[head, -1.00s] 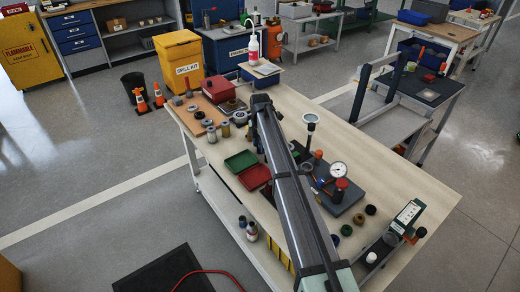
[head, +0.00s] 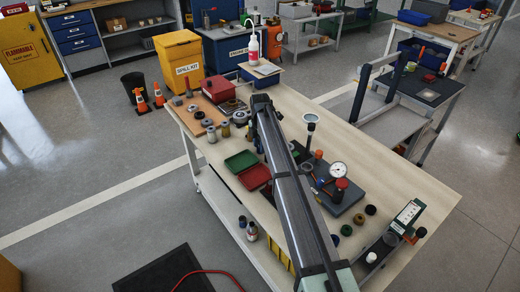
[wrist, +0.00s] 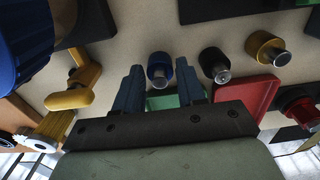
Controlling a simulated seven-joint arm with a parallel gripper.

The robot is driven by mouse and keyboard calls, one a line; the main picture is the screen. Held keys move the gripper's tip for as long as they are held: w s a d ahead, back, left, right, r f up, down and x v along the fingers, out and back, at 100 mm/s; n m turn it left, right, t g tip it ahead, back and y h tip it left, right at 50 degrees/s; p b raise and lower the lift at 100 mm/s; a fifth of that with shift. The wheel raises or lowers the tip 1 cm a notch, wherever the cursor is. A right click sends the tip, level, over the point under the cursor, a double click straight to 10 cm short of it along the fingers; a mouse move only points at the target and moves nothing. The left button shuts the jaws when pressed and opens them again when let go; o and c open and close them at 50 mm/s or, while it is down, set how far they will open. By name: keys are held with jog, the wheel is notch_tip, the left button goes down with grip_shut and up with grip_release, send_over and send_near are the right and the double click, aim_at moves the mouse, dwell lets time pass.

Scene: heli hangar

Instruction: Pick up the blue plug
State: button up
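The blue plug (wrist: 160,66), a short dark-blue cylinder with a shiny metal end, shows in the wrist view. It appears in the gap between my two fingertips, at or slightly beyond them. My gripper (wrist: 158,76) is open, with one blue-grey finger on each side, and I see no clear contact with the plug. In the head view my arm reaches over the workbench (head: 400,185) and hides the gripper. I cannot make out the blue plug there.
In the wrist view, a black plug (wrist: 214,64) and a yellow plug (wrist: 266,46) stand to the right of the blue one. A red plug (wrist: 299,104) is farther right. A green tray (wrist: 176,98) and a red tray (wrist: 256,98) lie close to the gripper.

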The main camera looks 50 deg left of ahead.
jog(key=c, duration=0.6)
jog(key=shift+c, duration=0.2)
jog(key=shift+r, duration=0.15)
jog(key=shift+r, duration=2.85)
